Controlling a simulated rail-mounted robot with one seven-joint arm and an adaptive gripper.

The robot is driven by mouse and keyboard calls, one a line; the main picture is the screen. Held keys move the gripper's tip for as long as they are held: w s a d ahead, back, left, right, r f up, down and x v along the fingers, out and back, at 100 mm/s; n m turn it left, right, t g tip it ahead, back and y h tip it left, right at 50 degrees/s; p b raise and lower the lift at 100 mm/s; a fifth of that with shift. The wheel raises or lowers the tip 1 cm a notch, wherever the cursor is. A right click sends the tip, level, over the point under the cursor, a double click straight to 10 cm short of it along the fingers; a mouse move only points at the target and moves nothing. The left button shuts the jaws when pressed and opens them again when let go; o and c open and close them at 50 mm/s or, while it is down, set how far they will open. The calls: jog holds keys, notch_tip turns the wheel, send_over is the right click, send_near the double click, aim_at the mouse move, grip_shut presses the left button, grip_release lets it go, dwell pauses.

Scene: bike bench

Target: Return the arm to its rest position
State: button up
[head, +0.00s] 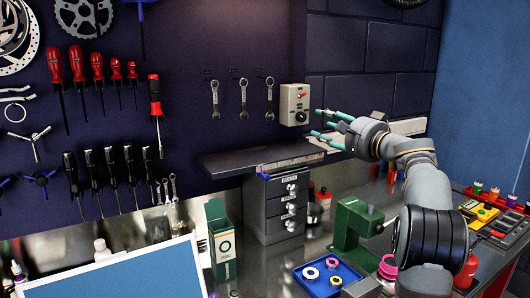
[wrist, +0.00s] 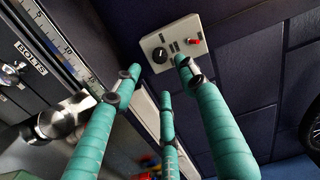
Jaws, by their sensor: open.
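My gripper (head: 326,126) is raised in front of the back wall, to the right of the drawer cabinet, with its teal fingers spread and nothing between them. In the wrist view my gripper (wrist: 158,85) has its fingers apart, pointing toward a beige control box (wrist: 172,44) with a black knob and a red switch. The control box also shows in the head view (head: 294,104), just left of the fingertips. One finger overlaps the box's lower edge in the wrist view; I cannot tell whether it touches. My arm reaches up from the lower right.
A dark shelf (head: 250,161) lies over the drawer cabinet (head: 272,208), below and left of my gripper. A green vise-like tool (head: 352,228) and a blue tray (head: 328,278) stand on the bench below. Wrenches and screwdrivers hang on the left. Air above the bench's right side is free.

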aim_at(303, 118)
jog(key=shift+x, duration=4.2)
